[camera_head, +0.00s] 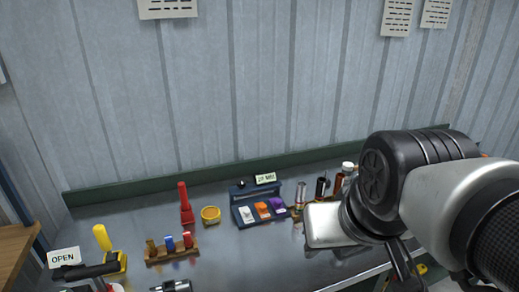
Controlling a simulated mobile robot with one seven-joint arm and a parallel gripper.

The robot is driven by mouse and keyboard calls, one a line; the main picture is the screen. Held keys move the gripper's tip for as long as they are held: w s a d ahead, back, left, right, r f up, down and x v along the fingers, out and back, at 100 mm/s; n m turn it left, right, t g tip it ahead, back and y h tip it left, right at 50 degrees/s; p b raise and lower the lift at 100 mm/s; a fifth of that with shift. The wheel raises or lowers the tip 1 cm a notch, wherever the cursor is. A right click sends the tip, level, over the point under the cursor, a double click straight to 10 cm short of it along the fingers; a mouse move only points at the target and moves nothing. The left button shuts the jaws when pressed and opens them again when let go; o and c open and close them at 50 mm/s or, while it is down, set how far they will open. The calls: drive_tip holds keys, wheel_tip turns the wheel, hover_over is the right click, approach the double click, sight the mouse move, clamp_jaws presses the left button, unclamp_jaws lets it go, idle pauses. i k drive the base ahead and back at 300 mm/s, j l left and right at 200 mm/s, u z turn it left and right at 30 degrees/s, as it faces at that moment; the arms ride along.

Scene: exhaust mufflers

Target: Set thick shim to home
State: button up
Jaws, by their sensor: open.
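A small dark blue stand (258,204) on the bench holds a white piece (246,215), an orange piece (262,210) and a purple piece (278,204) in a row. A small label (265,178) on top is too small to read surely. I cannot tell which piece, if any, is the thick shim, and no place marked home is legible. My gripper (402,270) is at the lower right, right of the stand and apart from it. Its dark fingers are partly hidden by my wrist and I see nothing held in them.
A wooden rack (172,253) with coloured plugs, a red tool (186,203) and a yellow ring (210,215) stand left of the stand. Several small cylinders (321,188) stand near my wrist.

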sight(276, 203)
drive_tip(key=i+l, duration=0.1)
drive_tip(key=l, duration=0.4)
drive_tip(key=l+u, duration=0.15)
drive_tip(key=u, duration=0.2)
drive_tip(key=i+l+u, duration=0.1)
drive_tip(key=u, duration=0.3)
drive_tip(key=l+u, duration=0.2)
drive_tip(key=u, duration=0.6)
